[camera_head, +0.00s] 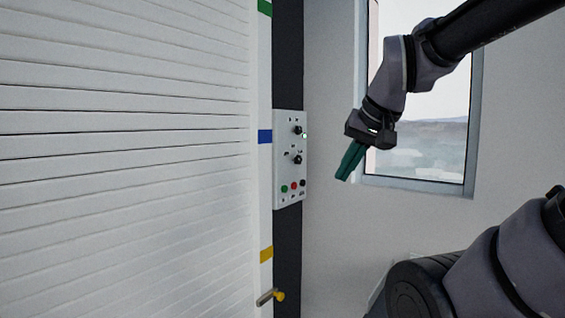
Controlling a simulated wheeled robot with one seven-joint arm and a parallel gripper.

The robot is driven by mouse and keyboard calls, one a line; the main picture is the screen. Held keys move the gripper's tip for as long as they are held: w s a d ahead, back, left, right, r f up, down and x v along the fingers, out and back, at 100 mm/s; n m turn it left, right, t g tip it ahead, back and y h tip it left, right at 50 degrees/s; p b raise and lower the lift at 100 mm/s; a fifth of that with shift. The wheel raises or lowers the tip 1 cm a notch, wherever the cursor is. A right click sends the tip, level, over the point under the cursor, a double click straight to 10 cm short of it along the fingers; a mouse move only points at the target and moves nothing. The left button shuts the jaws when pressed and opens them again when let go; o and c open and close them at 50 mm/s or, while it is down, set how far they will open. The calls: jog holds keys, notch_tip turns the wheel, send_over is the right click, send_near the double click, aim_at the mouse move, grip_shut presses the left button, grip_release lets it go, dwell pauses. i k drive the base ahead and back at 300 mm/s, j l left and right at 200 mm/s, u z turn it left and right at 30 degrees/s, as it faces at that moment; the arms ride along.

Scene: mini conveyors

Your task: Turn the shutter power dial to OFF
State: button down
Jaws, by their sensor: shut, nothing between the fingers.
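A light grey control panel (288,165) is mounted on a dark vertical strip beside the white shutter (120,150). It carries an upper black dial (297,130) and a lower black dial (297,159). Below them are a green button (284,189), a red button (293,186) and a dark button (302,183). The labels are too small to read, so I cannot tell which dial is the power dial or how either is set. My gripper (345,176), with green fingers, is shut and empty.
A yellow-ended handle (279,296) sticks out low beside the shutter. Green, blue (265,137) and yellow (266,254) marks line the shutter's edge. A window (415,160) is behind my gripper. The space between my gripper and the panel looks clear.

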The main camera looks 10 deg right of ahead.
aim_at(298, 129)
jog(key=i+j+u, duration=0.2)
jog(key=i, duration=0.2)
jog(key=i+j+u, duration=0.15)
jog(key=i, duration=0.3)
